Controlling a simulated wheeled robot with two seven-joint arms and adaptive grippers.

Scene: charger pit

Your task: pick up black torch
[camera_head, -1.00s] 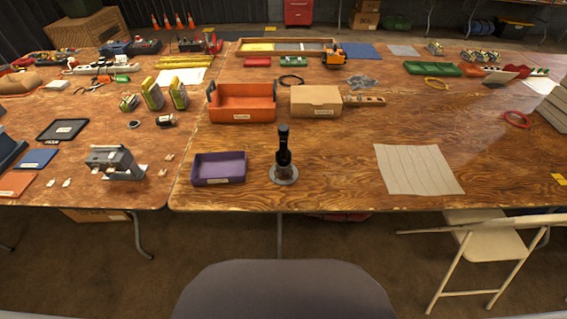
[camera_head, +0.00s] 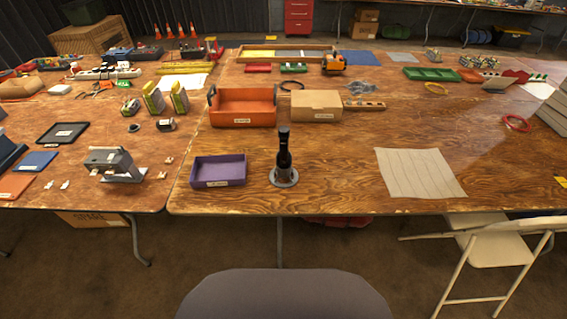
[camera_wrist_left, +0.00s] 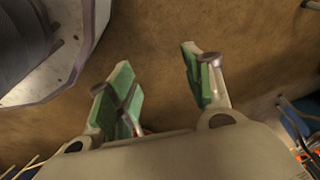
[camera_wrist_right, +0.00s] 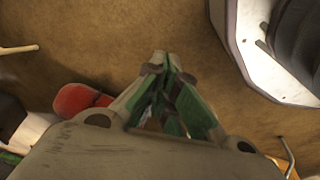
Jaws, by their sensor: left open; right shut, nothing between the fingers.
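The black torch (camera_head: 284,152) stands upright on a round grey base (camera_head: 285,177) near the front edge of the wooden table, in the head view. Neither gripper shows in the head view. My left gripper (camera_wrist_left: 160,85) is open and empty in the left wrist view, with brown floor beyond its green-padded fingers. My right gripper (camera_wrist_right: 168,62) is shut and empty in the right wrist view, also over brown floor. The torch shows in neither wrist view.
A purple tray (camera_head: 219,183) stands left of the torch and a paper sheet (camera_head: 420,173) lies to its right. Behind are an orange bin (camera_head: 243,121) and a cardboard box (camera_head: 315,104). A folding chair (camera_head: 490,246) stands at the front right.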

